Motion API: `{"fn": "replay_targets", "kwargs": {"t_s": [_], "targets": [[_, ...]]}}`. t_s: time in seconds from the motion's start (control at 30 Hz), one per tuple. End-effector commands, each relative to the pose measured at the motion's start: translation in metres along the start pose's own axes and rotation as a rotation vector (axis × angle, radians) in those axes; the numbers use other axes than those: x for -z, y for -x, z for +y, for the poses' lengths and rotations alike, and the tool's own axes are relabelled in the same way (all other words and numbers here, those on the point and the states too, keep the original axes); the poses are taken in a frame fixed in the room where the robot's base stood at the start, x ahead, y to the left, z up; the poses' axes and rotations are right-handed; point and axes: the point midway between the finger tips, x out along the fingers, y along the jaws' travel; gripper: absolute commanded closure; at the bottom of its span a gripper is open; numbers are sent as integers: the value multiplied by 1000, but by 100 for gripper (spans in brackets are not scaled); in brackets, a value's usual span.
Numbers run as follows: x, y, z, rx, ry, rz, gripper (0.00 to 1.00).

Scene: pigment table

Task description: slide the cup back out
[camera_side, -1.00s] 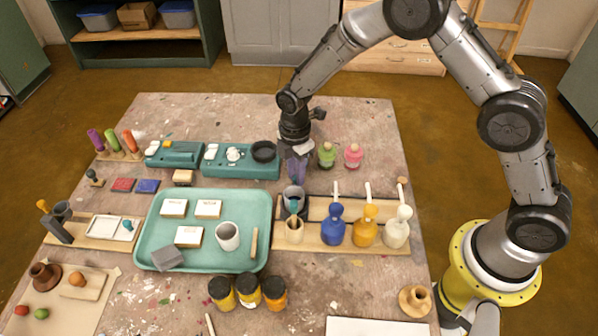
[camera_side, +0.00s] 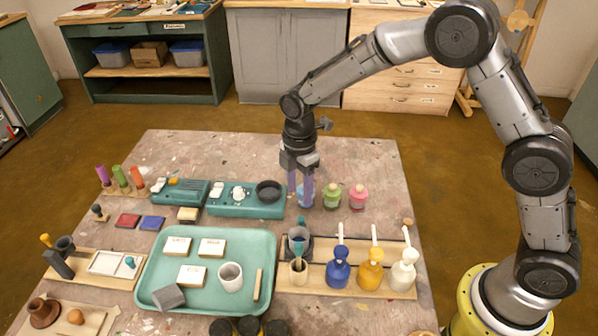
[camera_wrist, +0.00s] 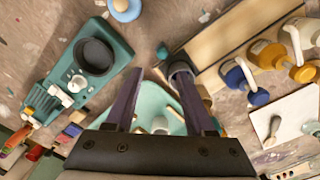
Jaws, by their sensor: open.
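In the wrist view the right fingertip of my gripper (camera_wrist: 159,74) overlaps the grey cup's edge; contact cannot be told.
A teal device with a black dish (camera_side: 268,190) stands left of my gripper. Blue (camera_side: 338,268), yellow and white bottles stand on the board to the right. Small green (camera_side: 332,197) and pink bottles stand behind, with a blue one partly hidden by my fingers.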

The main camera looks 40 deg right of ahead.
Motion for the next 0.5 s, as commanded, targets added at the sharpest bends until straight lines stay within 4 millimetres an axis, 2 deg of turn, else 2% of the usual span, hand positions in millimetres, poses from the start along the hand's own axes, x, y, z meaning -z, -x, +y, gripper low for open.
{"fn": "replay_targets", "kwargs": {"t_s": [0.03,0.2,0.33,0.5], "targets": [[0,12,1,-6,0,2,46],[1,39,1,-4,0,1,46],[1,51,1,-2,0,1,46],[0,56,0,-1,0,1,46]]}}
